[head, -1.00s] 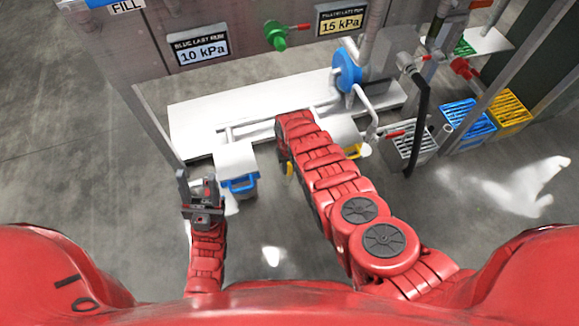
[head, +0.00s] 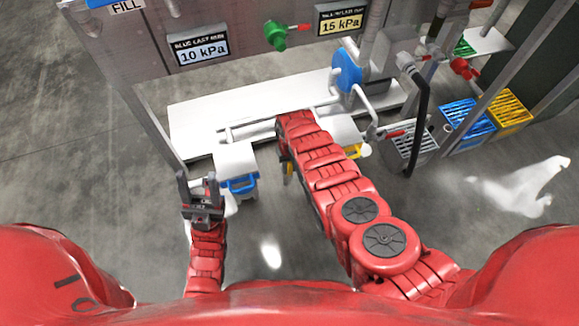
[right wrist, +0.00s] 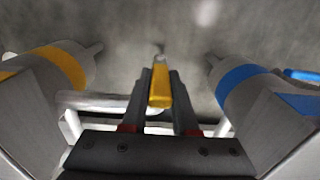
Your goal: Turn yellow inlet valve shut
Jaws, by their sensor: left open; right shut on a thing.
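The yellow valve handle (right wrist: 160,88) is a short lever, upright in the middle of the right wrist view. My right gripper (right wrist: 160,90) has its two dark fingers on either side of the handle and is shut on it. In the head view my right arm reaches down to the low pipes and hides most of that gripper and the valve. My left gripper (head: 198,190) is open and empty, with its fingers apart, left of the blue-handled container (head: 240,185).
A yellow-banded cylinder (right wrist: 68,65) stands left of my right gripper and a blue-banded one (right wrist: 240,85) stands right. Pale pipes run close below. In the head view, a white platform (head: 190,120), a blue wheel (head: 347,70) and a green valve (head: 277,36) lie beyond.

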